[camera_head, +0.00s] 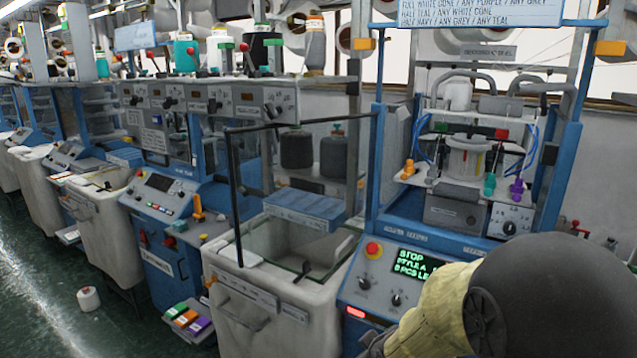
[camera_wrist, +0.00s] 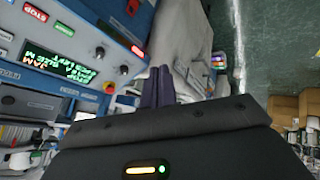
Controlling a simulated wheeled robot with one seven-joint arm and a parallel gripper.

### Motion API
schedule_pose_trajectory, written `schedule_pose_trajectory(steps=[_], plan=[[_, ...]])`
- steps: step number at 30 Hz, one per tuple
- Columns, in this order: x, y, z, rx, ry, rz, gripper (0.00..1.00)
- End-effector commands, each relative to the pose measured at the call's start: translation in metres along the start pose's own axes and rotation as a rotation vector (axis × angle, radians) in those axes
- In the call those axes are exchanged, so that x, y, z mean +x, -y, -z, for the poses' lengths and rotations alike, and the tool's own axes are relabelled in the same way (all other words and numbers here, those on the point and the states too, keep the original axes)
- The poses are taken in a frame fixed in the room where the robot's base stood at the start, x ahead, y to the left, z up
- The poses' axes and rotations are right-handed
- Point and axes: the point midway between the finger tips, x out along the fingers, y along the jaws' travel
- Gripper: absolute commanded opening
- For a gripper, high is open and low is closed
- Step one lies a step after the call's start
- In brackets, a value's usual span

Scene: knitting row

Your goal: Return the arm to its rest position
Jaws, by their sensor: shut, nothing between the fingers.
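My gripper (camera_wrist: 158,72) shows in the wrist view, with its two dark fingers close together and nothing held between them. It points past the side of a blue machine console (camera_wrist: 80,20), which fills the left of that view. In the head view my arm (camera_head: 560,295) reaches across the lower right corner, in front of the nearest machine. The gripper itself is not clearly visible there. The arm hides part of that machine's console (camera_head: 350,295).
The near console has a green-lettered display (camera_head: 415,264) and a red stop button (camera_head: 373,249). A pale bin (camera_head: 255,290) with a clear guard stands left of it. A white cone (camera_head: 88,299) lies on the green floor (camera_head: 60,335). More machines line the row to the left.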

Motion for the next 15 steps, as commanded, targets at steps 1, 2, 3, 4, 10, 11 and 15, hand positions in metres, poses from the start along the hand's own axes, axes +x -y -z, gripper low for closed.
schedule_pose_trajectory(steps=[1,2,3,4,10,11,15], plan=[[-0.013,0.0,-0.015,0.094,0.061,0.016,0.0],[-0.02,0.002,-0.026,0.155,0.104,0.028,0.0],[-0.029,0.005,-0.04,0.237,0.16,0.041,0.0],[-0.036,0.008,-0.05,0.297,0.202,0.05,0.0],[-0.078,0.03,-0.098,0.612,0.428,0.08,0.0],[-0.082,0.032,-0.101,0.636,0.447,0.082,0.0],[-0.088,0.037,-0.108,0.683,0.485,0.084,0.0]])
